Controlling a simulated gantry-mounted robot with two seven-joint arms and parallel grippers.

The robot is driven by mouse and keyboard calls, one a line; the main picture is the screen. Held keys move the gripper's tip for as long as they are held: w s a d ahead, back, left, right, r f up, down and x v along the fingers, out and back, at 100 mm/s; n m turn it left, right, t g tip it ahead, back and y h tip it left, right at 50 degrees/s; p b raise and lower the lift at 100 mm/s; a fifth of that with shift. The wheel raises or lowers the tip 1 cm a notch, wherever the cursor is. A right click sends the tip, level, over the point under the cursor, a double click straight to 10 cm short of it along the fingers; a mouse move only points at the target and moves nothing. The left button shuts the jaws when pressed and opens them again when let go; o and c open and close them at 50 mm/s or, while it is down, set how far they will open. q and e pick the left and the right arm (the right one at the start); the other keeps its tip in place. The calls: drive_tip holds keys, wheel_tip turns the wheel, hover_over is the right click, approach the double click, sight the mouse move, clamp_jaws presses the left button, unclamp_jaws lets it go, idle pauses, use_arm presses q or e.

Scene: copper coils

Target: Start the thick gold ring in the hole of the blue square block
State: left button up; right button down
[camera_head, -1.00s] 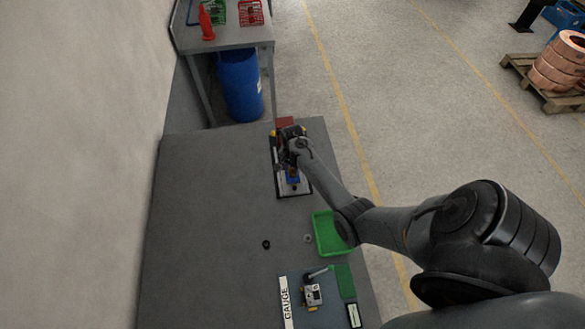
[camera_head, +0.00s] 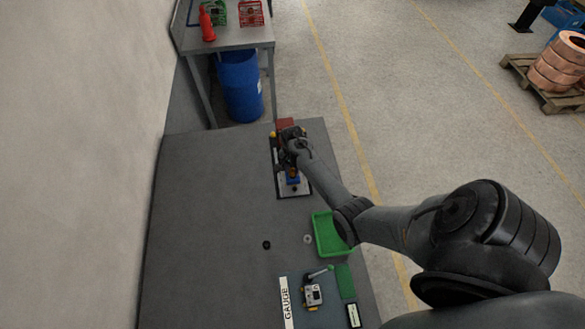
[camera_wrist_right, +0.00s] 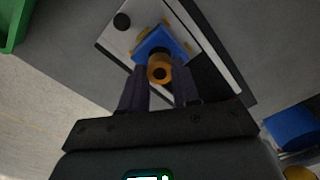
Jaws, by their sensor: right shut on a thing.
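The blue square block (camera_wrist_right: 158,42) sits on a white and black fixture plate (camera_wrist_right: 118,38) in the right wrist view. It also shows below the gripper in the head view (camera_head: 293,181). The thick gold ring (camera_wrist_right: 159,69) is between the fingers of my right gripper (camera_wrist_right: 160,84), which is shut on it. The ring overlaps the near part of the block in the wrist view. The block's hole is hidden, and I cannot tell whether the ring touches it. My left gripper is not in view.
A green tray (camera_head: 331,236) stands at the table's right edge. A black ring (camera_head: 266,245) and a pale ring (camera_head: 308,239) lie on the grey table (camera_head: 205,215). A gauge station (camera_head: 312,295) is at the front. The table's left part is clear.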

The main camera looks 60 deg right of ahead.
drive_tip(key=shift+p, duration=0.3)
idle(0.4)
idle(0.5)
drive_tip(key=shift+f, duration=0.55)
drive_tip(key=shift+f, duration=0.2)
idle(0.6)
drive_tip(key=shift+f, duration=0.25)
idle(0.7)
drive_tip(key=shift+c, duration=1.3)
unclamp_jaws()
drive_tip(key=shift+r, duration=0.1)
